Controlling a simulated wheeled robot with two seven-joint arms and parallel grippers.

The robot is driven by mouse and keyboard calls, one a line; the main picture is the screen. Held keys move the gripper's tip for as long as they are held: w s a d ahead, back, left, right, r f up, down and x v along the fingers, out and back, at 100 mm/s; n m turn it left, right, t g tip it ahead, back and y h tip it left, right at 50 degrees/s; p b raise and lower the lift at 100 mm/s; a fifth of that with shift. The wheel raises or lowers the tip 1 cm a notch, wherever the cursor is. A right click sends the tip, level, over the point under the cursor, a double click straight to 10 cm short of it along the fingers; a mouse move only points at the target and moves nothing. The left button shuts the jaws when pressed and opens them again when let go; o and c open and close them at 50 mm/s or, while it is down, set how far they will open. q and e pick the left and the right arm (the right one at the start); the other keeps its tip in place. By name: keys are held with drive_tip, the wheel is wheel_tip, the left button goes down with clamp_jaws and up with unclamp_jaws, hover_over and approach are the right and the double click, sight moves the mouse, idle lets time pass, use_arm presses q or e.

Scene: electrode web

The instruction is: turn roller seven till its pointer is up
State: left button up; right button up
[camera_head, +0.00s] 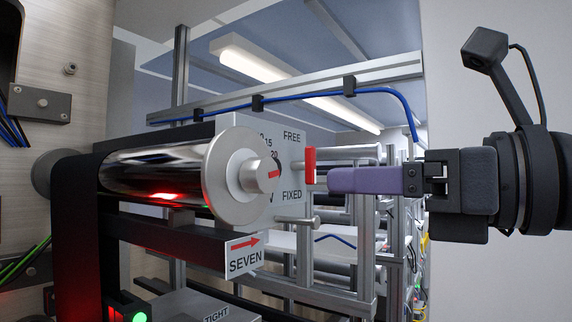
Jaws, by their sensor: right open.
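Roller seven (160,172) is a shiny metal cylinder with a pale round end disc (232,178). A small red mark (273,174) on its hub lies roughly level, toward the right. The SEVEN label (244,256) with a red arrow sits on a bar below. A plate marked FREE and FIXED (291,196) stands behind the disc, partly hidden by it. An upright red piece (309,164) is in front of this plate. My right gripper (330,180) is open, its purple finger pointing left just beside the red piece, right of the hub; I cannot tell whether they touch. My left gripper is out of view.
A dark band (75,240) runs down left of the roller. A metal peg (297,221) sticks out below the plate. Metal frame posts (367,250) and a blue cable (320,93) are behind. A green light (139,317) glows below.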

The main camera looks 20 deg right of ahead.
sight(269, 177)
drive_tip(key=a, duration=0.1)
drive_tip(key=w+a+p, duration=0.2)
drive_tip(key=shift+w+a+r, duration=0.25)
drive_tip(key=shift+a+r, duration=0.1)
drive_tip(key=p+x, duration=0.2)
drive_tip(key=x, duration=0.3)
drive_tip(key=shift+w+d+f, duration=0.1)
drive_tip(key=shift+d+f, duration=0.05)
drive_tip(key=shift+d, duration=0.05)
drive_tip(key=shift+w+a+f, duration=0.1)
drive_tip(key=shift+w+a, duration=0.05)
drive_tip(key=shift+a, duration=0.05)
drive_tip(key=shift+c, duration=0.2)
clamp_jaws()
